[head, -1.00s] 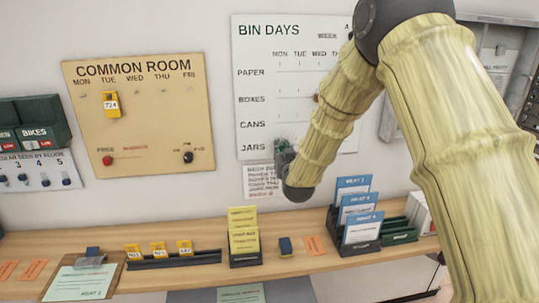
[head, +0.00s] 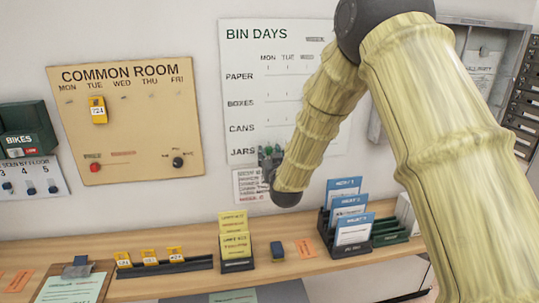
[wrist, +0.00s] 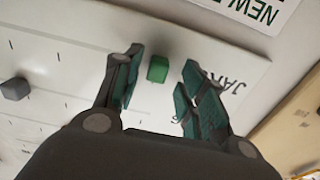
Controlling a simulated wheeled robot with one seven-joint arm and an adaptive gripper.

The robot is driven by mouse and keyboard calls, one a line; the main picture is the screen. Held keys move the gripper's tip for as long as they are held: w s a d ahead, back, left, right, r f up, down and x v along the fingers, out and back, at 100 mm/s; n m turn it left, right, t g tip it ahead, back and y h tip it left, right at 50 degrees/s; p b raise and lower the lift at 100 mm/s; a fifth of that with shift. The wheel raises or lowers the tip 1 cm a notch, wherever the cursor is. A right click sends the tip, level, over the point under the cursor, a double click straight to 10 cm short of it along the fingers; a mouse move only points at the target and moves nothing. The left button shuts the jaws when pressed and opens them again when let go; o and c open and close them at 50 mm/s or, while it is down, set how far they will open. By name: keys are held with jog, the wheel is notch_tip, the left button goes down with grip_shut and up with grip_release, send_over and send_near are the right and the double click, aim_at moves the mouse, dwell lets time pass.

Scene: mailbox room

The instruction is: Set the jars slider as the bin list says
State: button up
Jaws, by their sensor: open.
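The white BIN DAYS board (head: 243,56) hangs on the wall, with rows PAPER, BOXES, CANS and JARS under day columns. My arm covers its right part. My gripper (head: 270,155) is at the JARS row, near the board's lower edge. In the wrist view, where the lettering is upside down, my gripper (wrist: 158,84) is open, with the green jars slider knob (wrist: 158,69) between its fingers; contact cannot be told. A sheet of small print (head: 250,184) hangs below the board; it shows in the wrist view as a sheet with green lettering (wrist: 262,10), partly cut off.
A grey knob (wrist: 15,88) sits on another row. A COMMON ROOM board (head: 130,135) hangs to the left. The shelf (head: 200,288) below holds a yellow card holder (head: 235,245) and blue-card racks (head: 352,230). A metal wall cabinet (head: 484,60) is at the right.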

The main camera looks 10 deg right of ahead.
jog(key=s, duration=1.1)
jog(key=shift+s+d, duration=0.15)
jog(key=shift+d, duration=0.2)
